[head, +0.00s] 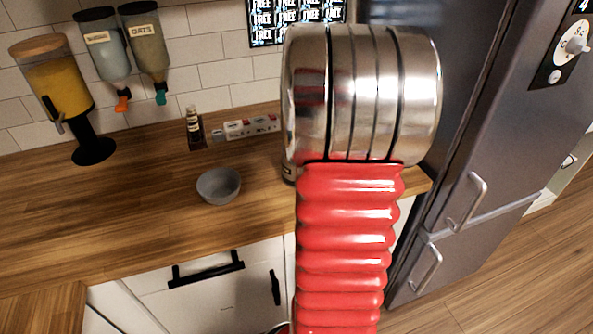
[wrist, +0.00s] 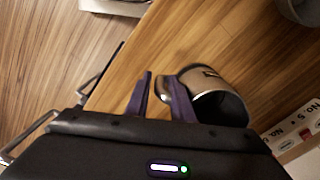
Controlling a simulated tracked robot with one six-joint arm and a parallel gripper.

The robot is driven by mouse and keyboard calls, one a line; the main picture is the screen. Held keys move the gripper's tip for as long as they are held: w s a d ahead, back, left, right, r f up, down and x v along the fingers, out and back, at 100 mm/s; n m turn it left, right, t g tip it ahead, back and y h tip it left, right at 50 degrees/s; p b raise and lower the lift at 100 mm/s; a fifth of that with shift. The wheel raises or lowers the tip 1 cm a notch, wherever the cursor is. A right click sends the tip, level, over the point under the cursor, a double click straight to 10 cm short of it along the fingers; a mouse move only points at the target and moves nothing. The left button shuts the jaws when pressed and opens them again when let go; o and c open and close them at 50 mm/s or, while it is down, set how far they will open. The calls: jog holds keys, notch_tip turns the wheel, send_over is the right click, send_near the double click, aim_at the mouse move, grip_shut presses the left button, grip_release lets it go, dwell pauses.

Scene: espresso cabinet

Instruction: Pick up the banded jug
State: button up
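The banded jug (wrist: 208,82) is a metallic jug with a dark band and a dark open mouth. In the wrist view it stands on the wooden counter, just right of my gripper's fingers. My gripper (wrist: 160,77) is open, with two purple fingers apart. The jug's handle (wrist: 164,88) shows in the gap between them, close to the right finger; I cannot tell whether they touch. In the head view my arm hides my gripper and nearly all of the jug; only a sliver at the arm's left edge (head: 288,171) shows, probably the jug.
A grey bowl (head: 218,185) stands on the counter (head: 140,205) to the left. A small dark bottle (head: 194,130) and a low box (head: 250,126) are at the back wall. Dispensers (head: 52,80) are at far left, a tall fridge (head: 490,130) at right.

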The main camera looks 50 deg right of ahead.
jog(key=shift+f, duration=0.45)
jog(key=shift+r, duration=0.1)
grip_shut()
dwell(0.4)
